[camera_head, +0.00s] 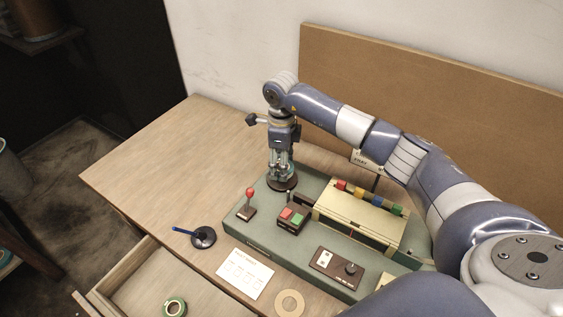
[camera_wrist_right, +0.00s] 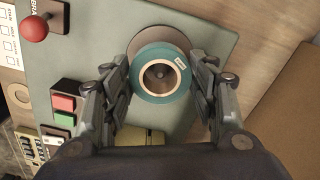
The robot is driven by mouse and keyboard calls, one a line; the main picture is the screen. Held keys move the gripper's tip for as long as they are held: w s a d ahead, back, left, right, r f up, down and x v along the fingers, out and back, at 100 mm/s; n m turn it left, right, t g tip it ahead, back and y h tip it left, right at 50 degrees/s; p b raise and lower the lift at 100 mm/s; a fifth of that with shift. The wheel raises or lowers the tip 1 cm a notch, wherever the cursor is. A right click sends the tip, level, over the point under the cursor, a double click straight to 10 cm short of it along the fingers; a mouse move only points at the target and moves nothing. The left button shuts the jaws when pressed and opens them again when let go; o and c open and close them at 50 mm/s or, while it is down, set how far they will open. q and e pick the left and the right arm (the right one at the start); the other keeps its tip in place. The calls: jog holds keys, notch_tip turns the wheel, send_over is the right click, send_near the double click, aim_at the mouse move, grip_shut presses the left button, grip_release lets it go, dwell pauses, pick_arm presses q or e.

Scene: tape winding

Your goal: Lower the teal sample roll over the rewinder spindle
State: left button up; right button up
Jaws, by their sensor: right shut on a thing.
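The teal sample roll (camera_wrist_right: 143,72) is between the fingers of my right gripper (camera_wrist_right: 161,82), which is shut on its sides. The right gripper points down over the rewinder in the head view (camera_head: 281,172); there the roll is mostly hidden by the fingers. The rewinder spindle (camera_wrist_right: 160,74) shows through the roll's core in the wrist view, near the centre of the hole. The brown round platter (camera_wrist_right: 147,36) lies behind the roll, partly covered; it also shows in the head view (camera_head: 284,185). I cannot tell how far the roll is down the spindle. My left gripper is not in view.
A red-knobbed lever (camera_head: 249,200) and a red and green button box (camera_head: 293,217) stand close to the platter on the green base (camera_head: 258,235). A cream unit with coloured rolls (camera_head: 360,213) is to the right. The wooden table (camera_head: 180,165) is clear at left.

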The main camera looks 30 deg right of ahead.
jog(key=shift+f+b, duration=0.8)
jog(key=shift+f, duration=0.3)
jog(key=o, duration=1)
jog(key=o, duration=0.3)
jog(key=shift+o, duration=0.2)
jog(key=shift+r, duration=0.15)
